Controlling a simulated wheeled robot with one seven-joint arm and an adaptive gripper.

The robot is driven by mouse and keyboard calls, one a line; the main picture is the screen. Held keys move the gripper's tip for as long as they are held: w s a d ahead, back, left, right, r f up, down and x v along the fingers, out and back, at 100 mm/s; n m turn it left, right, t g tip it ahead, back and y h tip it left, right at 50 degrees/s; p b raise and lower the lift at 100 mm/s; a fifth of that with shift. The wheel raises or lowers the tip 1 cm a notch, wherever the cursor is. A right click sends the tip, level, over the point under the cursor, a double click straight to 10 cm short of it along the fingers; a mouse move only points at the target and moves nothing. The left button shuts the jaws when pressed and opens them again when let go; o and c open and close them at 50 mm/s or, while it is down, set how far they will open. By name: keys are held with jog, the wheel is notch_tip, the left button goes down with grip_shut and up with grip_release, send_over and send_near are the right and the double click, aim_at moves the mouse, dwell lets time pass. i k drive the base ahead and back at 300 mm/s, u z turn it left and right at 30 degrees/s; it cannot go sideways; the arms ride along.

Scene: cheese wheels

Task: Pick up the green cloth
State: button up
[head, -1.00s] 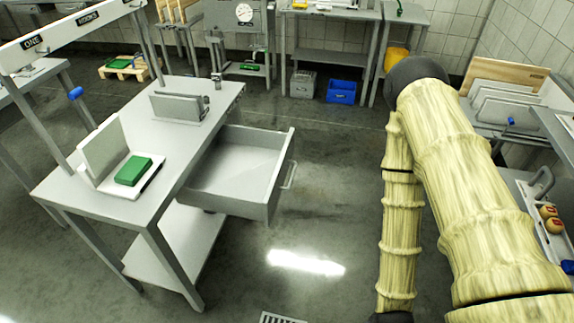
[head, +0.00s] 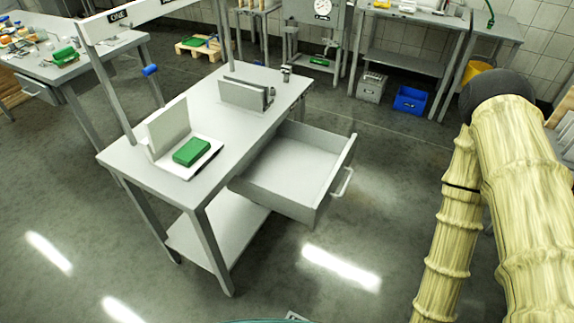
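A green folded item (head: 191,151), which looks like the green cloth, lies on a white tray (head: 205,165) on the near steel table. An upright light panel stands at the tray's back left. Another green item (head: 62,56) lies on the table at the far left, and one more (head: 196,42) lies on a pallet on the floor; I cannot tell if these are cloths. My arm is at the right edge of the head view. My gripper is out of view.
The steel table (head: 150,172) has an open, empty drawer (head: 292,170) jutting to the right. A metal rack (head: 246,92) stands at its back. A blue crate (head: 410,100) and a grey crate (head: 371,86) sit under the back bench. The floor right of the drawer is clear.

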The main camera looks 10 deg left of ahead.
aim_at(195, 148)
jog(key=u, duration=3.95)
jog(key=k, duration=1.6)
jog(key=z, duration=1.5)
